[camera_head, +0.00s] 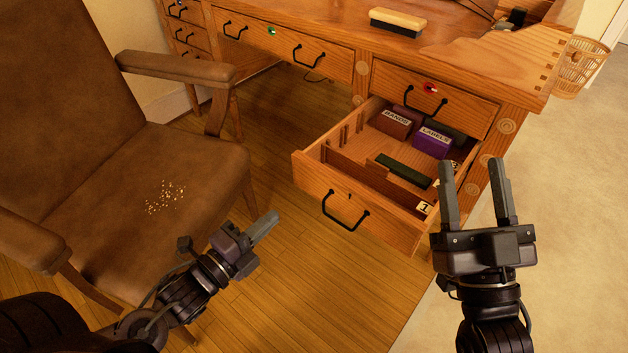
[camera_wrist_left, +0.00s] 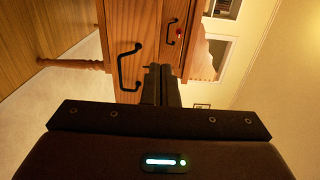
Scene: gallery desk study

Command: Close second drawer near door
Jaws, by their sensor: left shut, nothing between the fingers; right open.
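The second drawer (camera_head: 330,212) of the desk's right pedestal is pulled far out, below a shut top drawer (camera_head: 420,90) with a red light. It has a black handle (camera_head: 346,211) on its front and also shows in the left wrist view (camera_wrist_left: 118,20). Inside are boxes labelled BANDS (camera_head: 396,121) and LABELS (camera_head: 433,140), and a dark green block (camera_head: 404,171). My left gripper (camera_head: 268,222) is shut and empty, left of the drawer front and apart from its handle. My right gripper (camera_head: 476,192) is open and empty, by the drawer's right front corner.
A brown armchair (camera_head: 130,150) with crumbs on its seat stands at the left, close to my left arm. A brush (camera_head: 397,20) lies on the desk top (camera_head: 340,15). A wire basket (camera_head: 580,66) hangs at the desk's right end. Wooden floor is clear before the drawer.

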